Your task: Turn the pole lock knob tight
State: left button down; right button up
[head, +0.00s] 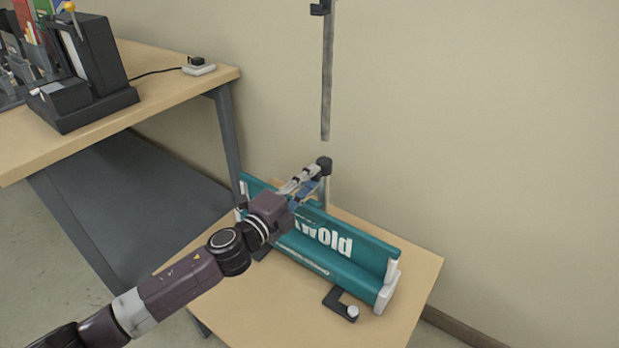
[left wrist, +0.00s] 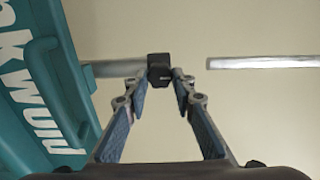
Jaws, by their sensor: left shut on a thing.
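The dark pole lock knob (head: 324,165) stands at the top of a short pale pole behind the teal banner unit (head: 345,250). My left gripper (head: 316,171) reaches over the unit, and its fingertips meet the knob. In the left wrist view the black knob (left wrist: 159,70) sits between the two tips of my left gripper (left wrist: 170,78), which is shut on it. The short pole (left wrist: 118,69) runs out to the left of the knob there. I cannot tell the knob's turn angle. My right gripper is not in view.
A thin grey upper pole (head: 327,85) is in line above the knob, with a gap between. The unit rests on a small wooden table (head: 412,315) near the wall, with a dark bracket (head: 338,304) in front. A desk (head: 165,85) with a black device (head: 88,70) stands left.

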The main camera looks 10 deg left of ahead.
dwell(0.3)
pick_arm(q)
jog(key=shift+f, duration=0.1)
jog(key=c, duration=1.6)
grip_release()
jog(key=v, duration=1.2)
